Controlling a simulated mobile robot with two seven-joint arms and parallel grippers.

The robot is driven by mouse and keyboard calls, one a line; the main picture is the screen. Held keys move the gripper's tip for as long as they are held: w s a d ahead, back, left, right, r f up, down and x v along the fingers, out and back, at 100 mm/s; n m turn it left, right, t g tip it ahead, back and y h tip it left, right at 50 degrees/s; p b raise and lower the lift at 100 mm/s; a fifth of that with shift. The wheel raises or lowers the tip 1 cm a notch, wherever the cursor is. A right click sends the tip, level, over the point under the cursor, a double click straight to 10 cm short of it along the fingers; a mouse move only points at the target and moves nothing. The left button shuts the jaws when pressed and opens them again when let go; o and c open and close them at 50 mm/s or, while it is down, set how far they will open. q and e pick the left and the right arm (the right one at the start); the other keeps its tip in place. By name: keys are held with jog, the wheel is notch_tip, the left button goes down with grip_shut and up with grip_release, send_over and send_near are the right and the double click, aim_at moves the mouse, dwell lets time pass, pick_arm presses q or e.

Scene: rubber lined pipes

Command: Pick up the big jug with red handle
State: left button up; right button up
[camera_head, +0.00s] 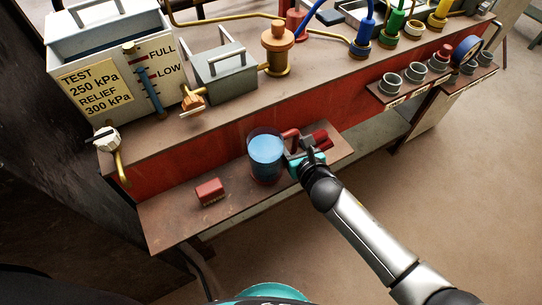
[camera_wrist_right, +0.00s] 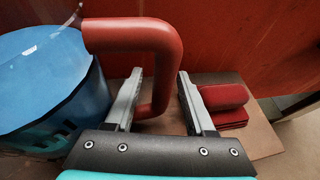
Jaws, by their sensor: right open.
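The big jug (camera_head: 266,158) is a clear vessel with blue contents and a red handle (camera_head: 290,133). It stands upright on the lower shelf in the head view. In the right wrist view the jug (camera_wrist_right: 45,85) fills the left side, and its red handle (camera_wrist_right: 160,65) reaches toward the middle. My right gripper (camera_head: 300,148) is at the handle side of the jug. In the right wrist view the right gripper (camera_wrist_right: 158,98) is open, with the handle's vertical part between its two fingers. I cannot tell whether a finger touches it. My left gripper is not in view.
A small red block (camera_head: 209,191) lies on the shelf (camera_head: 170,220) left of the jug. Another red object (camera_wrist_right: 222,100) sits just right of the gripper's fingers. A red panel (camera_wrist_right: 240,40) rises close behind. The upper bench holds a tank, valves and pipe fittings.

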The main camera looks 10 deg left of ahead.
jog(key=shift+c, duration=0.4)
grip_shut()
dwell(0.9)
jog(key=shift+r, duration=0.1)
